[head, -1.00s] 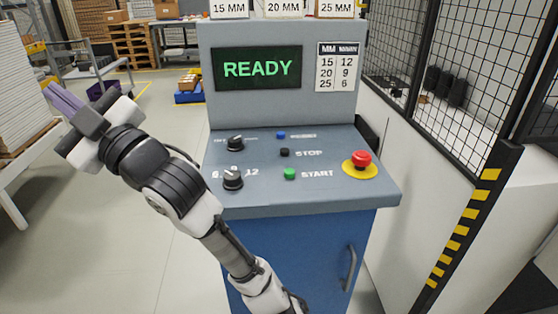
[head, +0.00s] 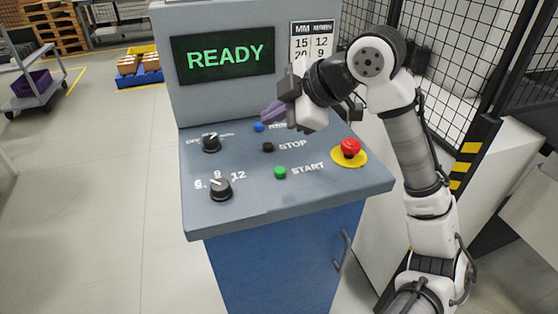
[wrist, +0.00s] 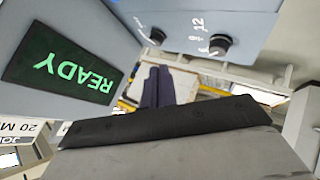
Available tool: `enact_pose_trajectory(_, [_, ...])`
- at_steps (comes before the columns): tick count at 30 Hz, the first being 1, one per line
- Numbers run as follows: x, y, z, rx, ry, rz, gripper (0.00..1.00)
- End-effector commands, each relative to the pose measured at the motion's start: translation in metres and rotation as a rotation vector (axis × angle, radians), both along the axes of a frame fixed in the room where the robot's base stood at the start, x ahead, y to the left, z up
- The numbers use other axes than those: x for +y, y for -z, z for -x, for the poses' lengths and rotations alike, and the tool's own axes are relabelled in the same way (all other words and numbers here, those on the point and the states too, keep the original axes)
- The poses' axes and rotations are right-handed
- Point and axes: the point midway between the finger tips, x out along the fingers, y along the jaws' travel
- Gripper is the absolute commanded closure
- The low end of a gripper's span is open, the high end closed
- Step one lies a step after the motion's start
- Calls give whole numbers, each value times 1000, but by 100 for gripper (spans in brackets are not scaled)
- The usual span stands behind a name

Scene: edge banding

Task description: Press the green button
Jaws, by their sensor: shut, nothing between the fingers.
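The green button (head: 280,172) sits on the sloped grey control panel (head: 235,205), just left of the word START. My gripper (head: 269,113) is in front of the display housing, above and beyond the green button in the head view. In the wrist view the dark fingers (wrist: 158,87) also show closed together. The green button does not show in the wrist view.
The red emergency button (head: 350,148) is on a yellow base at right. The black stop button (head: 268,147), blue button (head: 258,127) and two knobs (head: 220,189) share the panel. The display (head: 222,55) reads READY. A mesh fence (head: 455,60) stands at right.

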Motion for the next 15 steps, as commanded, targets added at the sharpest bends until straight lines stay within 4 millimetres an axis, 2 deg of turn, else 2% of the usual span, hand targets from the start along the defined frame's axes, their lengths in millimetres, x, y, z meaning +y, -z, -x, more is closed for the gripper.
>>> enact_pose_trajectory(1, [-9,0,3,11,1,19,100])
enact_pose_trajectory(5, [-20,1,9,31,-7,44,100])
enact_pose_trajectory(15, [-21,2,9,34,-9,47,100])
